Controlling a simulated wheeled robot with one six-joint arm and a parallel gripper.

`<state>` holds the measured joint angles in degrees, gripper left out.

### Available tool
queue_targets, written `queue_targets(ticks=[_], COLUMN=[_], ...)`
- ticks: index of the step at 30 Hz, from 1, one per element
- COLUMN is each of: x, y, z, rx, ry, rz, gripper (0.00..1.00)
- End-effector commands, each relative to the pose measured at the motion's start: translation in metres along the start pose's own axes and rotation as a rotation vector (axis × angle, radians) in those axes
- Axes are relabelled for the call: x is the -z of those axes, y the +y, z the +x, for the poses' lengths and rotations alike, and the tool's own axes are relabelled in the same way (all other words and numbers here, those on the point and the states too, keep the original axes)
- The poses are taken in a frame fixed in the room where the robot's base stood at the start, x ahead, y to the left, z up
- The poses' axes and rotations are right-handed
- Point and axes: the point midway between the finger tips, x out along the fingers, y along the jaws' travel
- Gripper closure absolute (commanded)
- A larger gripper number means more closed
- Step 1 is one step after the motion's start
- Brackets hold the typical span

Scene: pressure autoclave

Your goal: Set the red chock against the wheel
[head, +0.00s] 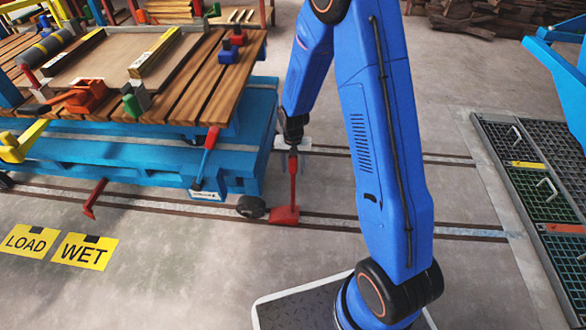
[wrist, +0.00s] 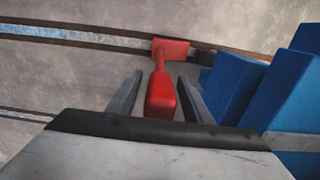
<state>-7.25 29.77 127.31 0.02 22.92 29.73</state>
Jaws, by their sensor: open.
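The red chock (head: 285,216) rests on the floor at the near rail, just right of the cart's small dark wheel (head: 251,206). Its handle stands up toward my gripper (head: 292,148). I cannot tell whether chock and wheel touch. In the wrist view the red handle (wrist: 161,92) lies between the two open fingers of my gripper (wrist: 158,92), with a visible gap on each side. The chock's block (wrist: 171,50) shows beyond the fingertips, over the rail. A dark part at its right may be the wheel; it is mostly hidden by blue cart parts.
The blue cart (head: 110,160) carries a wooden slatted deck (head: 195,85) with clamps at the left. A blue lever with a red grip (head: 207,155) hangs at its near end. Rails (head: 330,222) run right to a grated panel (head: 530,165). The floor between is clear.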

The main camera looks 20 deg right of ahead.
Motion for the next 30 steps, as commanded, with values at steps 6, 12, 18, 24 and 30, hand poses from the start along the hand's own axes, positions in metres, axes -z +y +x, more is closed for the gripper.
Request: queue_targets(ticks=[6, 12, 18, 24, 30], x=[0.001, 0.001, 0.001, 0.000, -0.001], y=[0.000, -0.001, 0.000, 0.000, 0.001], z=[-0.030, -0.067, -0.097, -0.114, -0.120], rx=[0.002, 0.002, 0.001, 0.001, 0.001], ry=[0.003, 0.004, 0.002, 0.001, 0.002], rz=[0.000, 0.000, 0.000, 0.000, -0.001], gripper=[0.55, 0.55, 0.55, 0.55, 0.55])
